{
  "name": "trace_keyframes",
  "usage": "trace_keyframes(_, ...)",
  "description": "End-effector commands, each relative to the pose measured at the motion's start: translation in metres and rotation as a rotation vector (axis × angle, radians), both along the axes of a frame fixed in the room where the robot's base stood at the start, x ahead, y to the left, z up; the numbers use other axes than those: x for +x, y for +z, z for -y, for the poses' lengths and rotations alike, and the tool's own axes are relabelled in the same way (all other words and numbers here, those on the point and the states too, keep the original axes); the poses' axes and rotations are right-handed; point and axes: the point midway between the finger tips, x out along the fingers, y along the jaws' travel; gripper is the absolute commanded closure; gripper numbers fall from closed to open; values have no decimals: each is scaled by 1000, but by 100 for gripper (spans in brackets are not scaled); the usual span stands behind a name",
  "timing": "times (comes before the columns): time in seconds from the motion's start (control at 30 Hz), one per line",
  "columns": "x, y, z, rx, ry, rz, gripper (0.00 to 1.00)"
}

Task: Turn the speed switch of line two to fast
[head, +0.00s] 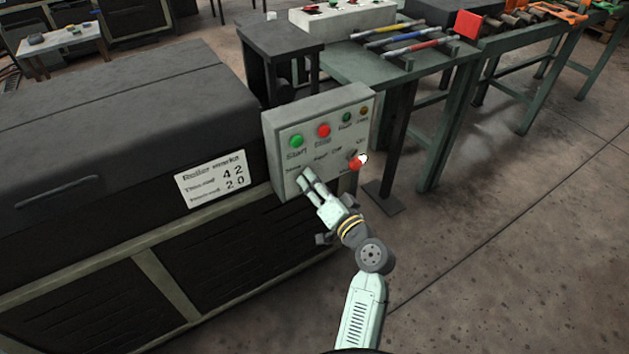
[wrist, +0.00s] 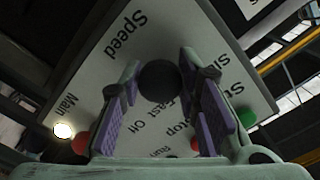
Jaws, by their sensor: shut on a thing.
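A grey control box (head: 287,119) stands at the end of the dark machine cover. My gripper (head: 307,178) is at the lower left of its face. In the wrist view, my gripper's two fingers (wrist: 162,74) are closed on the sides of a dark round knob, the speed switch (wrist: 160,84). No line number is readable on the box.
The box also carries a green start button (head: 296,141), a red stop button (head: 323,130) and a red control (head: 355,164) at its right edge. A placard (head: 212,179) is left of the box. Open floor lies right.

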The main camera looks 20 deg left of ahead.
Motion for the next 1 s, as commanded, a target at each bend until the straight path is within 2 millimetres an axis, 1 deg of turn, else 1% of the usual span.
trace_keyframes(0.6,0,2,-1,343,1,-442,98)
trace_keyframes(0.8,0,2,0,420,1,-540,98)
trace_keyframes(1.0,0,1,0,467,1,-600,98)
